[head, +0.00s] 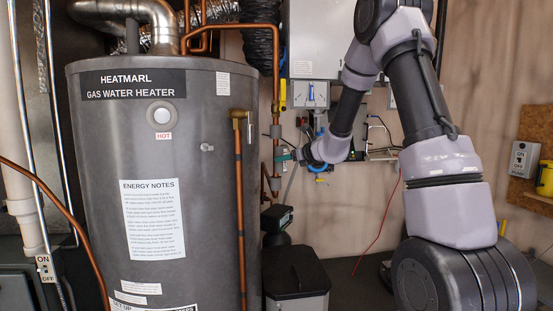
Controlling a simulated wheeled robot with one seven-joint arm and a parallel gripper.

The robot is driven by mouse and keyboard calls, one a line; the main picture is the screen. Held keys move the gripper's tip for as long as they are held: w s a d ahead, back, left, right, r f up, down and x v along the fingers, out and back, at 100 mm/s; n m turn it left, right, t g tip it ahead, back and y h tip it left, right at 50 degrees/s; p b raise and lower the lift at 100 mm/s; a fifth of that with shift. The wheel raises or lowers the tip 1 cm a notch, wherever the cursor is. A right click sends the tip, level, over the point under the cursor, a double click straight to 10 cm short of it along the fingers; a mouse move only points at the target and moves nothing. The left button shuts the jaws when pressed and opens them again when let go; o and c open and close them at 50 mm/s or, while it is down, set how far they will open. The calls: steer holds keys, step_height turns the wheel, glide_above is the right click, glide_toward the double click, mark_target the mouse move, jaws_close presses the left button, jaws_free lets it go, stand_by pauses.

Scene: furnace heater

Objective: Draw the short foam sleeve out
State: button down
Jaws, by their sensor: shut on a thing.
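My gripper (291,155) is at the end of my arm, beside the vertical copper pipe (276,90) right of the water heater. It is small and far off in the head view. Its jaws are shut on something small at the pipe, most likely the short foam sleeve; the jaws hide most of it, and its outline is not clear. Short grey bands sit around the pipe, an upper band (275,131) above the gripper and a lower band (274,184) below it. I cannot tell whether these are foam or fittings.
The large grey water heater (95,200) fills the left. A grey wall box (313,40) and tools hang behind my arm. A switch box (523,158) is far right.

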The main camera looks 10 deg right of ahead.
stand_by(0.3)
steer(key=shift+s+d, duration=0.3)
steer(key=shift+s, duration=0.2)
steer(key=shift+s+d, duration=0.5)
steer(key=shift+s, duration=0.4)
steer(key=shift+s+d, duration=0.5)
steer(key=shift+s, duration=0.35)
steer(key=shift+f, duration=0.1)
